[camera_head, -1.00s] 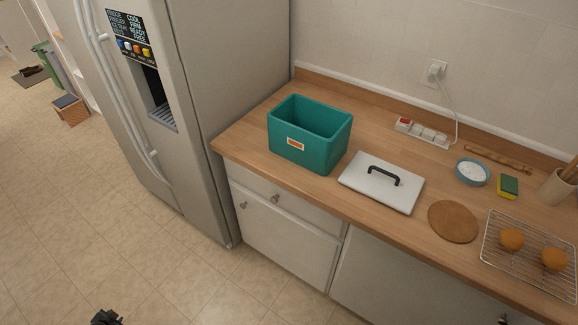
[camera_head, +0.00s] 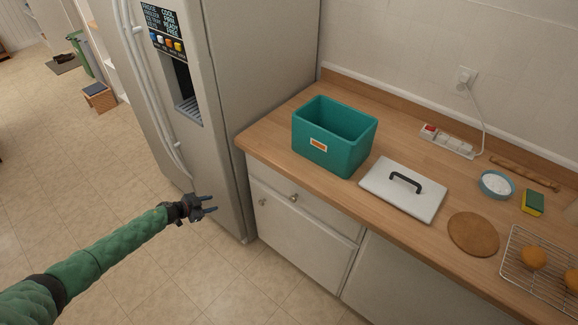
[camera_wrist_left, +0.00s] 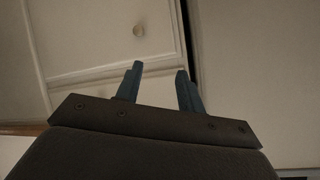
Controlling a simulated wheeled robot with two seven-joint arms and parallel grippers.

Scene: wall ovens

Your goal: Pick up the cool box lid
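The cool box lid (camera_head: 388,201) is a white flat panel with a black arched handle (camera_head: 405,182). It lies on the wooden counter, to the right of the teal cool box (camera_head: 321,161), which stands open and looks empty. My left gripper (camera_head: 212,204) is open and empty, in front of the fridge and left of the counter's front edge, well away from the lid. In the left wrist view its two fingers (camera_wrist_left: 156,88) are apart with nothing between them, facing a pale cabinet front. My right gripper is not in view.
On the counter (camera_head: 277,125) are a round brown board (camera_head: 473,234), a wire rack (camera_head: 520,275) with buns, a blue bowl (camera_head: 496,184), a sponge (camera_head: 533,202) and a power strip (camera_head: 447,141). The fridge (camera_head: 222,80) stands left of the counter. The floor in front is clear.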

